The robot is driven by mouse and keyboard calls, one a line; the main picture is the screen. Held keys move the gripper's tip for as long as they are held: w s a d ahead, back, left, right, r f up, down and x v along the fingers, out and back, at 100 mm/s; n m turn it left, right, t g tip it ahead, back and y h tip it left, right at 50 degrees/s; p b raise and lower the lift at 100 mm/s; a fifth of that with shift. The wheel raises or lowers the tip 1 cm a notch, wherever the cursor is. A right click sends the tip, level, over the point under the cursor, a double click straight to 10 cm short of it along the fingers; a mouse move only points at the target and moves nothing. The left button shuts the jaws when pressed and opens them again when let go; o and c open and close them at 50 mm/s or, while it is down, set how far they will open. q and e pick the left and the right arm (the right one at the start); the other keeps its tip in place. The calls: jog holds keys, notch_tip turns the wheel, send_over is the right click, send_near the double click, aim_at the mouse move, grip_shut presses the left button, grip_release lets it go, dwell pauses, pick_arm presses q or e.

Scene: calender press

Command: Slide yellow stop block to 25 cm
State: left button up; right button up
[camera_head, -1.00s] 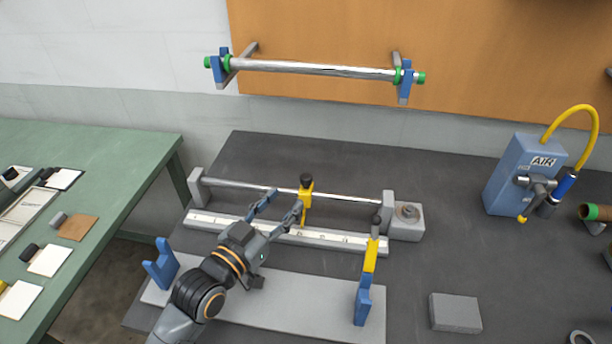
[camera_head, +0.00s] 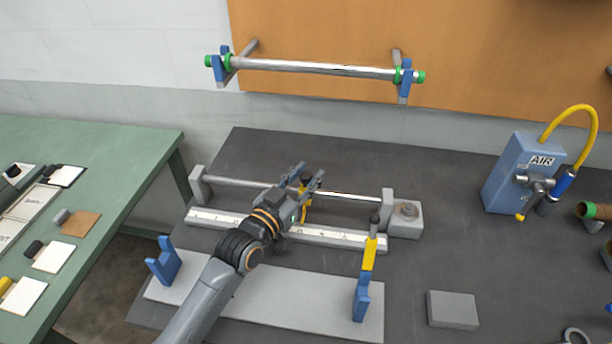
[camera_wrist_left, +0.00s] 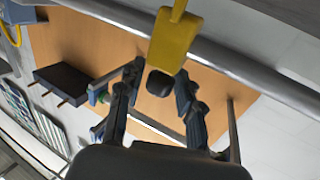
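The yellow stop block (camera_head: 305,212) sits on the slide rod of the scale fixture, right of the rod's middle. My left gripper (camera_head: 304,177) is over it in the head view and hides most of it, including its dark knob. In the left wrist view, the yellow block (camera_wrist_left: 176,38) is just beyond the fingertips, and its dark knob (camera_wrist_left: 160,83) shows between the two fingers (camera_wrist_left: 158,80). The fingers are spread, with a gap beside the knob; contact on the other side is unclear. The white scale rail (camera_head: 345,238) lies in front; its numbers are unreadable. My right gripper is not in view.
A second yellow piece on a blue upright (camera_head: 362,298) stands right of my arm. A blue bracket (camera_head: 163,262) is at left. A grey block (camera_head: 453,309) and the AIR unit (camera_head: 520,175) are farther right. The dark bench between them is clear.

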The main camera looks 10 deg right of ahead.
pick_arm(q)
grip_shut()
jog(key=shift+o, duration=2.4)
grip_release()
jog(key=shift+a, duration=0.1)
